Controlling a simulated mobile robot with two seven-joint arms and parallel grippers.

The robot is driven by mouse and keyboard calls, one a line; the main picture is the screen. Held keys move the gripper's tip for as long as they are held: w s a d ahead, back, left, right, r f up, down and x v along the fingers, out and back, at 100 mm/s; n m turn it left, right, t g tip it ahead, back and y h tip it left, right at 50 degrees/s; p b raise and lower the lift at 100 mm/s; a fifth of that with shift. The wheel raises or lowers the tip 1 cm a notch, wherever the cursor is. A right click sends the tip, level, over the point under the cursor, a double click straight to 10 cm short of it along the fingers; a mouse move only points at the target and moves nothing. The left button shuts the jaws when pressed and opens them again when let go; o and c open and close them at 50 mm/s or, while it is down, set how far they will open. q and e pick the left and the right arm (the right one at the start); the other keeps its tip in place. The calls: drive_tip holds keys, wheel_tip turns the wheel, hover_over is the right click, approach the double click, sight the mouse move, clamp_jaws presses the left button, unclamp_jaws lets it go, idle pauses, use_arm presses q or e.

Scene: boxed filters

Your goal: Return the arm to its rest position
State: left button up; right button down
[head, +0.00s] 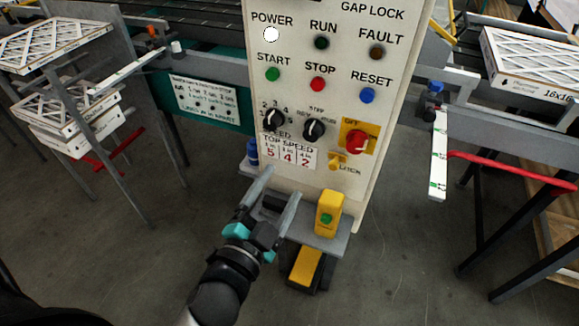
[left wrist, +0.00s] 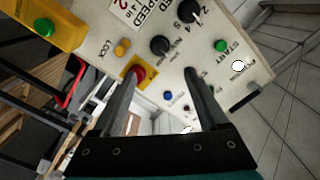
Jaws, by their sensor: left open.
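My left gripper (head: 278,196) is open and empty in the head view, low in front of the control panel (head: 330,75). Its two fingers also show in the left wrist view (left wrist: 158,85), apart, with the panel beyond them. My left arm comes in from the bottom of the head view. The yellow box with a green button (head: 328,215) is just right of the gripper. Whether a fingertip touches the panel I cannot tell. My right gripper is not in view.
A yellow foot pedal (head: 306,266) stands on the floor below the panel. Boxed filters lie on racks at the left (head: 55,45) and right (head: 535,55). A red bar (head: 510,170) sticks out at the right. The grey floor (head: 400,270) is clear in front.

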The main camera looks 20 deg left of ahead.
use_arm(q)
drive_tip(key=s+d+f+n+g, duration=0.1)
drive_tip(key=s+f+g, duration=0.2)
drive_tip(key=f, duration=0.8)
drive_tip(key=s+f+n+g, duration=0.1)
drive_tip(key=s+f+g, duration=0.15)
drive_tip(key=f, duration=0.75)
drive_tip(key=s+d+f+n+g, duration=0.1)
drive_tip(key=s+f+g, duration=0.2)
drive_tip(key=f, duration=0.8)
drive_tip(key=s+a+f+n+g, duration=0.2)
drive_tip(key=s+f+g, duration=0.2)
drive_tip(key=s+f, duration=0.4)
drive_tip(key=s+a+f+n+g, duration=0.2)
drive_tip(key=s+f, duration=0.6)
drive_tip(key=s, duration=0.7)
drive_tip(key=shift+s+a+f+g+y, duration=0.2)
drive_tip(key=shift+a+f+g+y, duration=0.1)
drive_tip(key=shift+a+g, duration=0.75)
drive_tip(key=shift+d, duration=0.25)
